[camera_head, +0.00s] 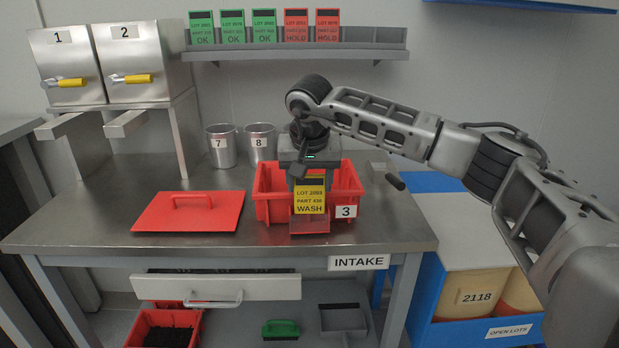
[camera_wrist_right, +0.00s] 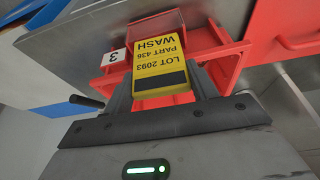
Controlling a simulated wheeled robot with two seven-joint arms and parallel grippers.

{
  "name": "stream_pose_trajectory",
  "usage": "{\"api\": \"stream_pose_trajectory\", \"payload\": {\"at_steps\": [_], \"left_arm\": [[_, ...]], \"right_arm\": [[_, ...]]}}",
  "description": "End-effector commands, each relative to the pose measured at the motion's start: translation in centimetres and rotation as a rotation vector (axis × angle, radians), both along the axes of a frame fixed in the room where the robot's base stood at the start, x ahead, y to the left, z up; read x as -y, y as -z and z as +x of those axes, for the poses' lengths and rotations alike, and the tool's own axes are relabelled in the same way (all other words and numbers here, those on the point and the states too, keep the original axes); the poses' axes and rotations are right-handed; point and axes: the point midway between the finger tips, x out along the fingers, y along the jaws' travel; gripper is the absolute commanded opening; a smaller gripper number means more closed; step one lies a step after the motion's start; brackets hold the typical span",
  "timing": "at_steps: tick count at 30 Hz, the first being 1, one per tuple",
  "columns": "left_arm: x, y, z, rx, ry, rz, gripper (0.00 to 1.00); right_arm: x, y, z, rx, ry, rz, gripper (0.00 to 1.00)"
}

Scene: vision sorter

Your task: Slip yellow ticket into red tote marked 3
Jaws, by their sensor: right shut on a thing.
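The yellow ticket (camera_head: 310,202), printed LOT 2093, PART 436, WASH, is held upright by my right gripper (camera_head: 302,182) at the front of the red tote (camera_head: 349,187). The tote bears a white 3 label (camera_head: 346,211). A small red pocket (camera_head: 309,225) juts from its front wall, just below the ticket's lower edge. In the right wrist view, the ticket (camera_wrist_right: 160,62) sits between the two fingers and its far edge is at the pocket (camera_wrist_right: 148,30). Whether it overlaps the pocket, I cannot tell. My left gripper is out of view.
A red lid (camera_head: 187,212) lies flat left of the tote. Two metal cups (camera_head: 222,150), marked 7 and 8, stand behind. Bins 1 and 2 (camera_head: 133,74) stand at the left. A wall shelf (camera_head: 290,53) holds green and red tickets. A dark handle (camera_head: 395,181) sits right of the tote.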

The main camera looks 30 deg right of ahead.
Motion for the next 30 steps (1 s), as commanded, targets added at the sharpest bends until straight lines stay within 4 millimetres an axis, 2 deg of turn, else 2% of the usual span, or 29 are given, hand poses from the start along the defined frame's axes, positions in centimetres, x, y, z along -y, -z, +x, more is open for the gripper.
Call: {"api": "stream_pose_trajectory", "payload": {"at_steps": [15,30], "left_arm": [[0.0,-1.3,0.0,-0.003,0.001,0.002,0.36],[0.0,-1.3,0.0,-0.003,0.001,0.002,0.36]], "right_arm": [[-0.3,-0.1,-0.4,-0.043,0.000,0.022,0.41],[-0.3,0.1,-0.4,-0.047,0.000,0.023,0.41]]}}
